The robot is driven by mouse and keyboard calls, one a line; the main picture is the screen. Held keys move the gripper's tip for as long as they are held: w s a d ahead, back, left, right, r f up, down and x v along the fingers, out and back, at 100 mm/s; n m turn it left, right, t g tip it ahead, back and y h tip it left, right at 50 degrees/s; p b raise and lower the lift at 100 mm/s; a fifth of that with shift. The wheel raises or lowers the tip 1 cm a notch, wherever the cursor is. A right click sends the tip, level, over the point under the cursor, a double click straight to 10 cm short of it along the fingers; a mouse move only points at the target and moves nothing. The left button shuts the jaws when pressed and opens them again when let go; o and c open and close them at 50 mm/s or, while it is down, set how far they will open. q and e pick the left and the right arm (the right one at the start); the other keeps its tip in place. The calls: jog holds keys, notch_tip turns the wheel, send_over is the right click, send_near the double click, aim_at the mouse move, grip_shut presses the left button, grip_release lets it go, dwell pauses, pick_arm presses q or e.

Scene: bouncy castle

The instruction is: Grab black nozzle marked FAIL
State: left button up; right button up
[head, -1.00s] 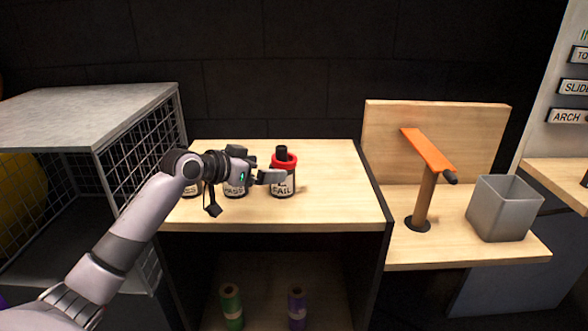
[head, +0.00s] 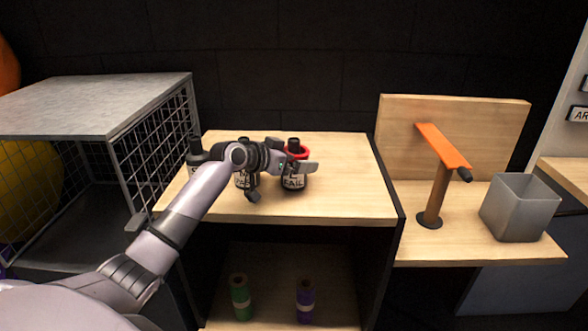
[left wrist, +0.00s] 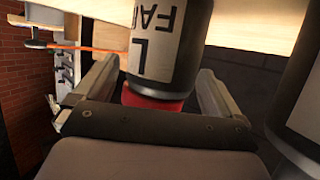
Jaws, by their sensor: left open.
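The black nozzle marked FAIL (head: 293,183) stands upright on the wooden table, with a white label and a red ring near its top. My left gripper (head: 300,166) is open at its upper part and partly covers it. In the left wrist view the FAIL nozzle (left wrist: 165,50) appears upside down, between the two spread fingers of my left gripper (left wrist: 157,75), with its red ring near the palm. I see a gap at the right finger; contact at the left is unclear. My right gripper is not in view.
Another labelled bottle (head: 244,180) stands just left, partly behind my arm, and a further one (head: 196,150) beyond it. A wire cage (head: 160,125) is at left. An orange-topped stand (head: 437,185) and grey bin (head: 519,208) are at right. The table's right part is clear.

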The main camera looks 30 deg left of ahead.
pick_arm(q)
jog(key=c, duration=1.2)
jog(key=shift+r, duration=0.1)
